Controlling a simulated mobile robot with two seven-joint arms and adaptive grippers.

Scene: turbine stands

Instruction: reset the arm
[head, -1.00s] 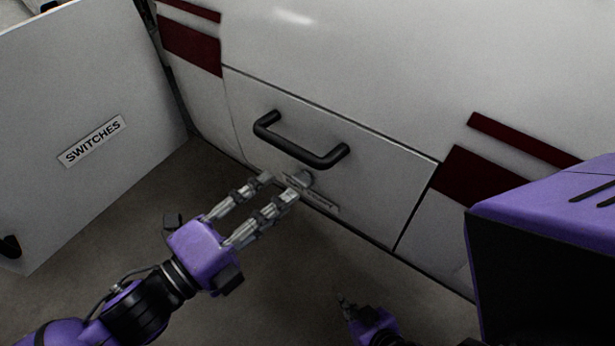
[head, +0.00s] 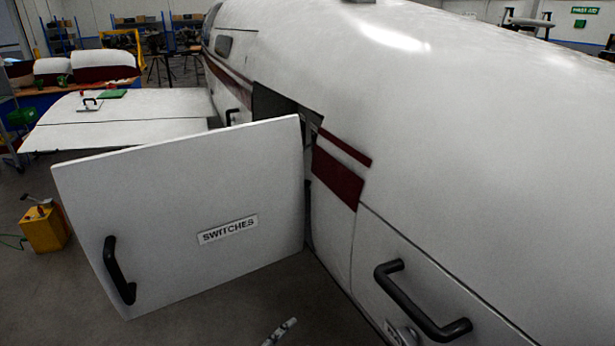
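A grey fingertip of my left gripper (head: 281,331) shows at the bottom edge of the head view, to the left of the closed panel with the black handle (head: 420,303). The rest of this gripper is cut off, so its opening cannot be told. My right gripper is out of view.
A white door labelled SWITCHES (head: 190,215) stands open from the white fuselage (head: 450,140), with its own black handle (head: 119,271). A yellow box (head: 45,230) stands on the floor at the left. Bare floor lies below the open door.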

